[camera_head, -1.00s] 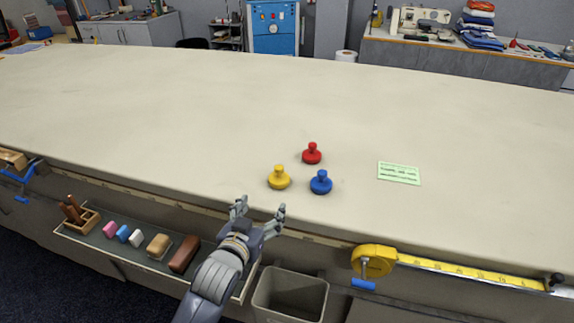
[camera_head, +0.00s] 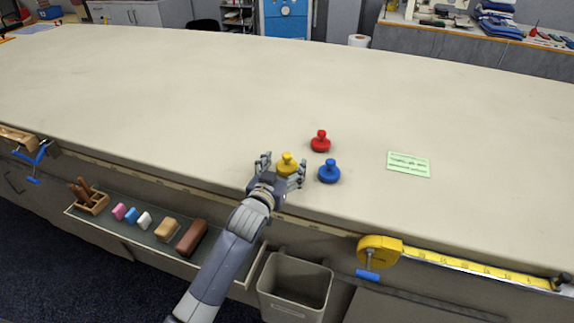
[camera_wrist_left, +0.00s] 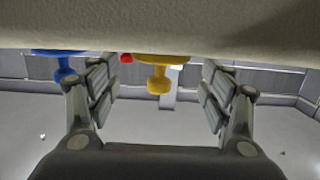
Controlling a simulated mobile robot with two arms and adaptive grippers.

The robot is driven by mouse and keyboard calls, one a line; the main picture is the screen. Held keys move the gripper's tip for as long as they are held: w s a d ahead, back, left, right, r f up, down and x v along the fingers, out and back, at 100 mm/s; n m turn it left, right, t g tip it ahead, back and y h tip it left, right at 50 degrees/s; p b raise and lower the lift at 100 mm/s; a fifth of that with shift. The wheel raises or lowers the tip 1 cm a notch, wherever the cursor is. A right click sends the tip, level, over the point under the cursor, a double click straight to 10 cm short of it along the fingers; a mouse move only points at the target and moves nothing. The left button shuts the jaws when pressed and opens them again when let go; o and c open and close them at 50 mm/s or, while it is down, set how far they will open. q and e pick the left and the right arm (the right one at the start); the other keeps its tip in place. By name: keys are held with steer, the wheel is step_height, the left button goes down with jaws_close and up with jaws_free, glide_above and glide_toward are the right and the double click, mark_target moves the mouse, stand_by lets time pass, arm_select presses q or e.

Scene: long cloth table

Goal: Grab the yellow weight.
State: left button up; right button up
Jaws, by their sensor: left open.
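The yellow weight (camera_head: 287,161), a disc with a knob on top, stands on the cloth table near its front edge. My left gripper (camera_head: 281,167) is open, with its fingers on either side of the yellow weight in the head view. In the left wrist view, which is upside down, the yellow weight (camera_wrist_left: 159,78) lies between the two open fingers (camera_wrist_left: 160,92). I cannot tell whether a finger touches it. The blue weight (camera_head: 329,172) stands just right of the gripper. The red weight (camera_head: 320,141) stands farther back. My right gripper is not in view.
A green note (camera_head: 409,164) lies on the table to the right. A yellow tape measure (camera_head: 379,251) is at the front edge. A tray (camera_head: 140,238) with blocks and a grey bin (camera_head: 296,288) are below the edge. The table behind the weights is clear.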

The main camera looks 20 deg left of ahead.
arm_select(q)
steer(key=shift+w+f, duration=0.2)
steer(key=shift+w, duration=1.15)
steer(key=shift+d, duration=0.1)
steer(key=c, duration=1.5)
steer(key=shift+w, duration=0.1)
steer(key=shift+c, duration=0.2)
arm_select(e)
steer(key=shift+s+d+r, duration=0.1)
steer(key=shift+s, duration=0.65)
arm_select(q)
steer(key=shift+r, duration=0.15)
